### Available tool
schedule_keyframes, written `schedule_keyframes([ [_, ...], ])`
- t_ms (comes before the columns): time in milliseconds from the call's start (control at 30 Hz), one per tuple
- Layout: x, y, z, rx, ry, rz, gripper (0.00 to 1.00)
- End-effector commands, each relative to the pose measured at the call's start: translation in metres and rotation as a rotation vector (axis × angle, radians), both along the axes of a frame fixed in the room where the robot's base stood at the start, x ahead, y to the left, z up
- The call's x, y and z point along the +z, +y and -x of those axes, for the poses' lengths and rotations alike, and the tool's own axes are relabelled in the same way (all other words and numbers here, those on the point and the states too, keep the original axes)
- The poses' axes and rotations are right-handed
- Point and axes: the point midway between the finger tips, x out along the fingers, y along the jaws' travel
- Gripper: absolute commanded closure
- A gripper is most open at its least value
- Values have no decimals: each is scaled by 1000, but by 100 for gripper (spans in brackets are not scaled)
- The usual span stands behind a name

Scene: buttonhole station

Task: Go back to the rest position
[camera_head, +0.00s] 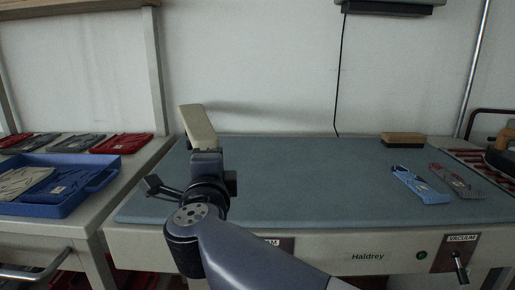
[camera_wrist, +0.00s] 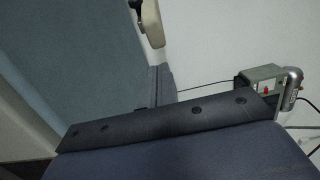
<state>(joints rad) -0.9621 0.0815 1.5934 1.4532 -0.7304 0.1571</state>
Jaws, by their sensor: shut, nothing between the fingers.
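My gripper (camera_head: 206,160) is in the camera_head view, raised over the left part of the grey-blue pressing table (camera_head: 310,185). It points away from the camera. Its fingertips are mostly hidden behind my own wrist, and I see nothing held in it. A beige tapered pad (camera_head: 198,127) stands up right behind it in the picture; whether they touch I cannot tell. The camera_wrist view shows the table surface (camera_wrist: 70,50) at the left and a beige padded piece (camera_wrist: 152,22) at the top.
On the table's right lie a blue folded piece (camera_head: 420,184), a grey one (camera_head: 455,181) and a wooden-topped block (camera_head: 402,139). At left, a blue tray (camera_head: 70,209) holds folded pieces; red and grey ones lie behind it. The table's middle is clear.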

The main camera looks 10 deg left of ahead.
Motion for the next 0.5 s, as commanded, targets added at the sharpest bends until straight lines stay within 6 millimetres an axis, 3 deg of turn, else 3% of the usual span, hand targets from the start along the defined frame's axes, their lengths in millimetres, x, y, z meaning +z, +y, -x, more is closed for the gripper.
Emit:
schedule_keyframes([
  [300, -1, -1, -3, -1, 0, 0, 100],
  [500, -2, -9, -24, -5, 1, 0, 100],
])
